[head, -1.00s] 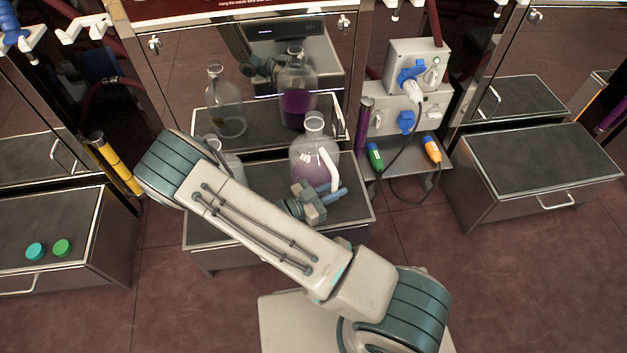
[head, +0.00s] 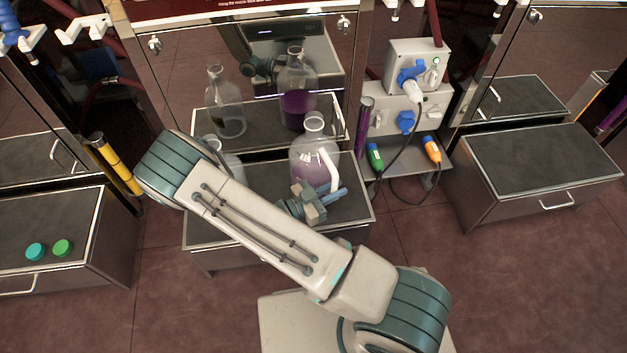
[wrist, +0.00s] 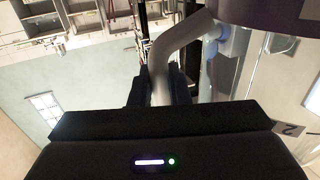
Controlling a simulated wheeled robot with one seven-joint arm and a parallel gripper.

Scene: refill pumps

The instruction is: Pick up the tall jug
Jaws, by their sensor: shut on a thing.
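The tall jug (head: 309,165) is clear, with purple liquid inside and a white handle (head: 331,172) on its right side. It is upright over the grey-topped drawer unit (head: 262,190); I cannot tell whether its base touches the top. My gripper (head: 331,194) is at the lower part of the handle, shut on it. In the wrist view the pale handle (wrist: 163,52) runs down between my dark fingers (wrist: 160,88), and the purple jug body (wrist: 265,14) fills the top right. My arm hides the front left of the unit.
A second clear jug (head: 234,167) stands to the left, mostly behind my arm. A mirror-like panel behind reflects both jugs. A socket box (head: 412,70) with cables and a small shelf stand right. Two caps (head: 48,250) lie on the left unit. The right unit's top (head: 540,160) is clear.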

